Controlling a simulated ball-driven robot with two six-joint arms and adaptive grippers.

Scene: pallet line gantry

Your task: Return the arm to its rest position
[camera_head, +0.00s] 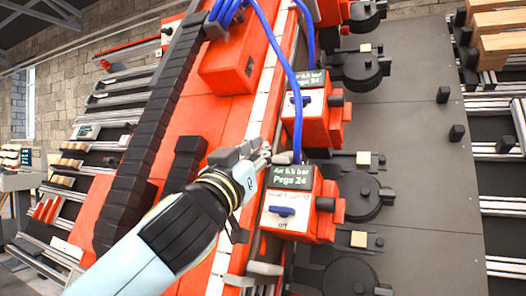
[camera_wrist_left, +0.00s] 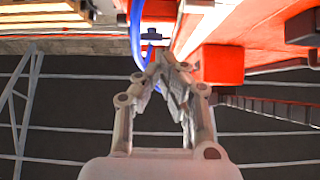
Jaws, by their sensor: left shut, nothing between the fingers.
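My left arm comes in from the lower left in the head view, pale with a dark wrist. Its left gripper (camera_head: 264,157) is in front of the red gantry beam, near the red valve boxes. In the left wrist view the left gripper (camera_wrist_left: 168,62) has its fingers drawn together at the tips with nothing between them. Whether it touches anything behind it cannot be told. My right gripper is in neither view.
A red valve box (camera_head: 290,205) with a blue handle is just right of the gripper, and another valve box (camera_head: 308,110) is above it. A blue hose (camera_head: 297,120) runs down close to the fingertips. A black cable chain (camera_head: 160,110) lies along the red beam (camera_head: 205,110).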

